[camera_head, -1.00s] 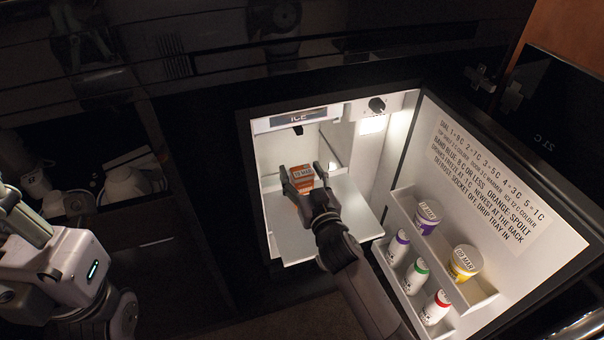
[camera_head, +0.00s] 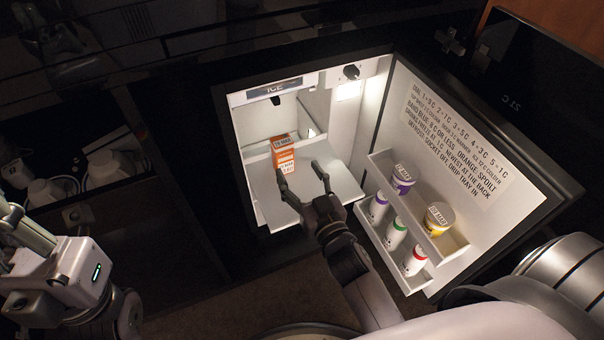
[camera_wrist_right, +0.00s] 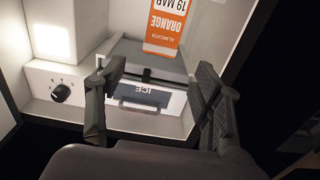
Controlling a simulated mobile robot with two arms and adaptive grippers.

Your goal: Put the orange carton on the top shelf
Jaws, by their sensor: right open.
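The ICE compartment (camera_head: 274,88) and a dial (camera_head: 351,72) are at the top of the minibar. The open door (camera_head: 480,175) at right has a rack (camera_head: 465,246) of tubs and small bottles. Cups (camera_head: 108,168) sit in a dark cabinet at left.

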